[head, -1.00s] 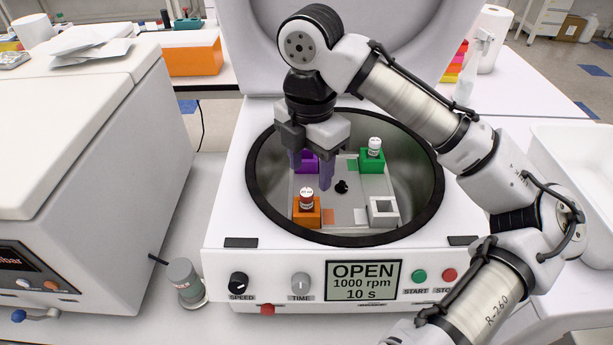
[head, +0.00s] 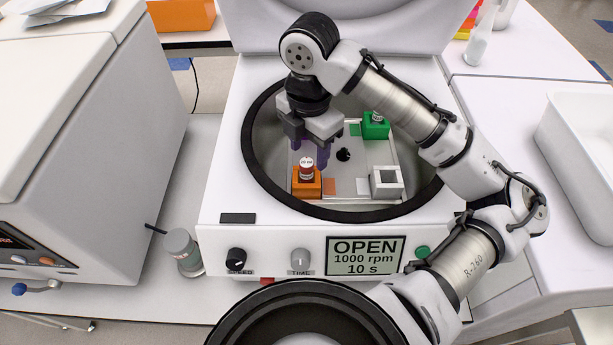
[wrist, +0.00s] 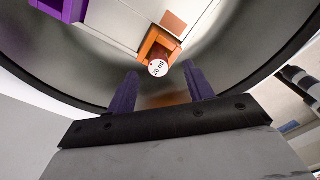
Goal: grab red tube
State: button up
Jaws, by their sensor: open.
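The red tube (head: 306,168) stands upright in the orange holder (head: 307,186) at the front left of the rotor plate inside the open centrifuge. Its white cap, marked "20 ml", shows in the wrist view (wrist: 157,68). My gripper (head: 308,158) is over the bowl, just behind the red tube in the head view. In the wrist view its purple fingers (wrist: 162,80) are spread apart, and the cap lies just beyond their tips, roughly between them. Nothing is held. Whether the fingers touch the tube cannot be told.
A green holder (head: 376,125) with a capped tube stands at the back right, and an empty white holder (head: 387,182) at the front right. The dark bowl rim (head: 330,213) surrounds the plate. A purple holder (wrist: 70,10) shows in the wrist view.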

aim_at(306, 162)
jog(key=f, duration=0.2)
jog(key=f+p, duration=0.1)
jog(key=f, duration=0.2)
jog(key=shift+a, duration=0.2)
jog(key=shift+c, duration=0.4)
jog(key=c, duration=1)
